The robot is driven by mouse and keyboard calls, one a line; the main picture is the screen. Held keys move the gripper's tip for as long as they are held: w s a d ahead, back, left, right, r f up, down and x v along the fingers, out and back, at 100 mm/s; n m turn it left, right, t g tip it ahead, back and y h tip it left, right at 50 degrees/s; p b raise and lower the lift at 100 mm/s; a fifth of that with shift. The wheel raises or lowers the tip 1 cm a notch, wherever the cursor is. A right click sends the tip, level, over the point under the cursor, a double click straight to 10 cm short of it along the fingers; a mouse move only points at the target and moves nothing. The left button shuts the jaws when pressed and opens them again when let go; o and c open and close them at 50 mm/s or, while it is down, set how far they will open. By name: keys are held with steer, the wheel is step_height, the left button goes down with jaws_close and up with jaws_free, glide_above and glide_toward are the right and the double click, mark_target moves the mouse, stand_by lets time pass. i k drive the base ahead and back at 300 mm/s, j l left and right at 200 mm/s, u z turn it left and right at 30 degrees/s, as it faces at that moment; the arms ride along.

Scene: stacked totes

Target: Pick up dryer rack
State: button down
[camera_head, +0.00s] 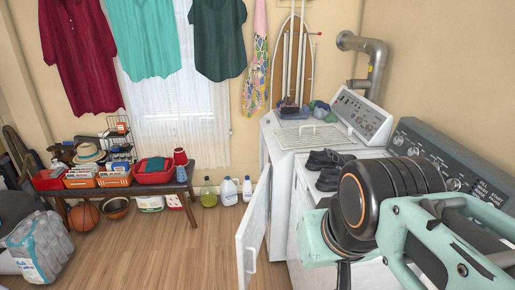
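The dryer rack (312,137) looks like a flat white grid. It lies on top of the far white machine, in front of that machine's control panel. My arm fills the lower right of the view, with mint-green links and dark round joints. The end of my arm points down behind these links, and my gripper's fingers cannot be made out. Nothing of mine touches the rack in this view.
Black shoes (328,159) sit beside the rack on the near machine. An open white door (250,238) stands out into the room. Small cloth items (318,110) lie behind the rack. A bench (140,187) with bins stands left. Floor (170,250) is clear in the middle.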

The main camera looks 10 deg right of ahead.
mark_target(311, 131)
steer(key=i+j+u, duration=0.15)
steer(key=j, duration=0.2)
steer(key=i+j+u, duration=0.1)
steer(key=j, duration=0.25)
steer(key=i+j+u, duration=0.15)
steer(key=j, duration=0.15)
steer(key=i+j+u, duration=0.5)
steer(key=i+j, duration=0.15)
steer(key=i, duration=0.2)
steer(key=i+j+z, duration=0.15)
steer(key=i, duration=0.25)
steer(key=i+j, duration=0.25)
steer(key=i+l+z, duration=0.1)
steer(key=i+z, duration=0.4)
steer(key=i+j+z, duration=0.1)
steer(key=i+z, duration=0.9)
steer(key=z, duration=0.15)
steer(key=i+z, duration=0.5)
steer(key=z, duration=0.15)
steer(key=i+z, duration=0.2)
steer(key=z, duration=0.2)
steer(key=i+j+z, duration=0.15)
steer(key=z, duration=0.2)
